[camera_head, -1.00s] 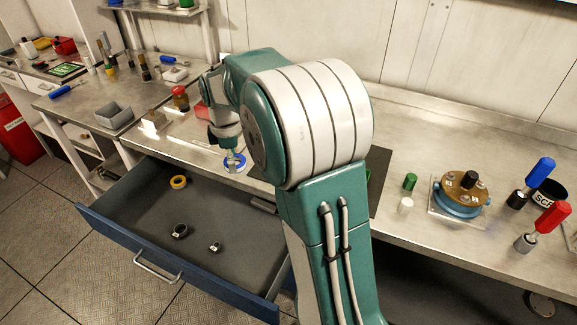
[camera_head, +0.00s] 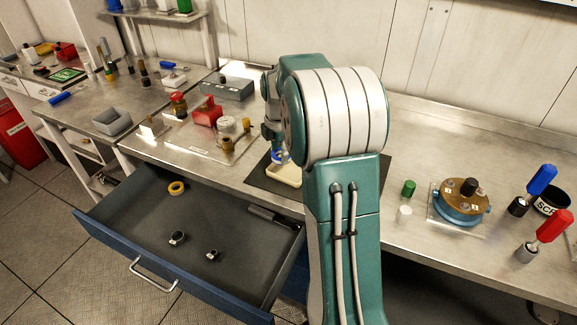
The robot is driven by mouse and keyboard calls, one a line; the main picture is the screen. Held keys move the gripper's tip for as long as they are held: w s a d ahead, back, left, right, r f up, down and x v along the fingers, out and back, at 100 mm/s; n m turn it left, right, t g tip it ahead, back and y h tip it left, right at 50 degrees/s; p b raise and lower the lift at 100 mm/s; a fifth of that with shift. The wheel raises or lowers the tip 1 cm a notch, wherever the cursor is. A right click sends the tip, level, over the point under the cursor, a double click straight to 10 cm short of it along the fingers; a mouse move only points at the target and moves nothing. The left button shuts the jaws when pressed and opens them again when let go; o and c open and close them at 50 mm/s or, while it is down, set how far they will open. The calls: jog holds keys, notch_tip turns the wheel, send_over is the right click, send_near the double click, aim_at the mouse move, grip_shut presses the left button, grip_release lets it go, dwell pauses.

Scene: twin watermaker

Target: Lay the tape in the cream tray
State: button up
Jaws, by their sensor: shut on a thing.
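The tape is a small blue and white roll (camera_head: 278,157), held at the low end of my gripper (camera_head: 276,148). My gripper points down and is shut on it; the fingers are small and partly hidden by my arm. The cream tray (camera_head: 284,176) lies on a dark mat on the bench, just below and beside the tape, with its right part hidden behind my arm. I cannot tell whether the tape touches the tray.
An open blue drawer (camera_head: 137,256) juts out in front of the bench, with a yellow ring (camera_head: 176,188) and small clamps in it. A plate with red and brass parts (camera_head: 206,111) stands left of the dark mat (camera_head: 262,182). Bottles and a blue-based pump (camera_head: 460,200) stand right.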

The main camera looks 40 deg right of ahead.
aim_at(287, 172)
jog(key=shift+w+d+f, duration=0.1)
jog(key=shift+d+f, duration=0.35)
jog(key=shift+f, duration=0.2)
jog(key=shift+d+f, duration=0.45)
jog(key=shift+f, duration=0.15)
jog(key=f, duration=0.4)
jog(key=shift+d+f, duration=0.1)
jog(key=shift+d, duration=0.25)
jog(key=shift+w+d+f, duration=0.1)
jog(key=shift+d, duration=0.1)
jog(key=shift+f, duration=0.1)
jog(key=o, duration=0.9)
jog(key=shift+a, duration=0.1)
jog(key=shift+o, duration=0.2)
